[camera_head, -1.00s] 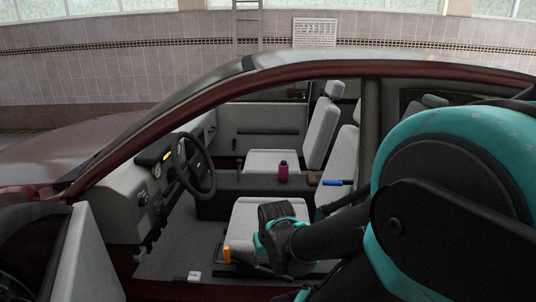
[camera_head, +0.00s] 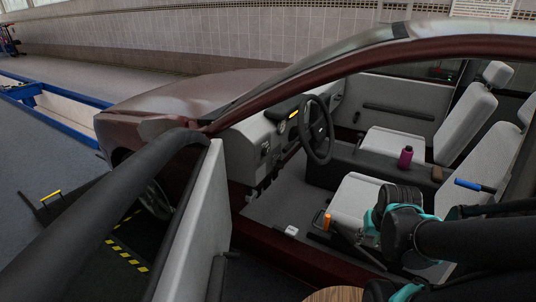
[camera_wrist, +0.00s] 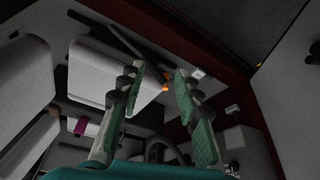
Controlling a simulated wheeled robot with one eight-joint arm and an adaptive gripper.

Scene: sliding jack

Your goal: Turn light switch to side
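The light switch appears to be a small round dial (camera_head: 265,149) on the grey dashboard panel, left of the steering wheel (camera_head: 316,130). Its angle is too small to read. My gripper (camera_wrist: 157,72) is open and empty in the wrist view, with its two green-padded fingers spread apart. In the head view my gripper (camera_head: 372,226) is over the front seat, well right of and apart from the dashboard. I cannot pick out the switch with certainty in the wrist view.
The open car door (camera_head: 196,215) stands left of the doorway. The near front seat (camera_head: 350,200) has an orange handle (camera_head: 327,222) beside it. A purple bottle (camera_head: 405,157) stands on the console. The footwell (camera_head: 280,205) before the dashboard is mostly clear.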

